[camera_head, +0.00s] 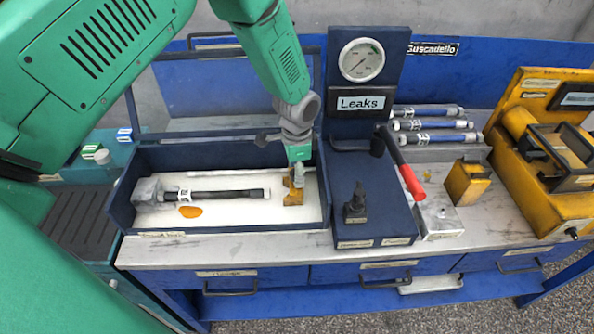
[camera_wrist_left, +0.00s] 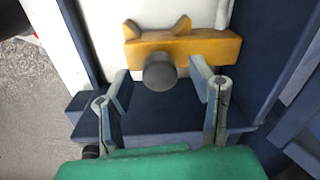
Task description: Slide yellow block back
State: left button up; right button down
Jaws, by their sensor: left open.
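The yellow block (camera_head: 292,193) stands on the white floor of the blue tray (camera_head: 228,231), near its right end. In the left wrist view the yellow block (camera_wrist_left: 200,46) shows a dark round knob (camera_wrist_left: 160,71) facing me. My left gripper (camera_head: 297,178) is at the block in the head view. In the left wrist view my left gripper (camera_wrist_left: 160,85) is open, with one finger on each side of the knob; I cannot tell whether they touch it. My right gripper is not in view.
A dark cylinder (camera_head: 226,194) lies in the tray beside an orange spill (camera_head: 190,211). A blue panel with a gauge (camera_head: 361,60) and a red-handled lever (camera_head: 408,178) stand to the right. The tray's raised blue walls surround the block's area.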

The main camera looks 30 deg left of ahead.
pick_arm(q)
jog(key=shift+f, duration=0.45)
jog(key=shift+a, duration=0.1)
grip_shut()
jog(key=w+d, duration=0.1)
jog(key=w+d+b, duration=0.1)
jog(key=d, duration=0.1)
jog(key=shift+w+d, duration=0.1)
jog(key=shift+d, duration=0.2)
grip_release()
jog(key=shift+r, duration=0.1)
jog(key=shift+w, duration=0.1)
jog(key=shift+d, duration=0.1)
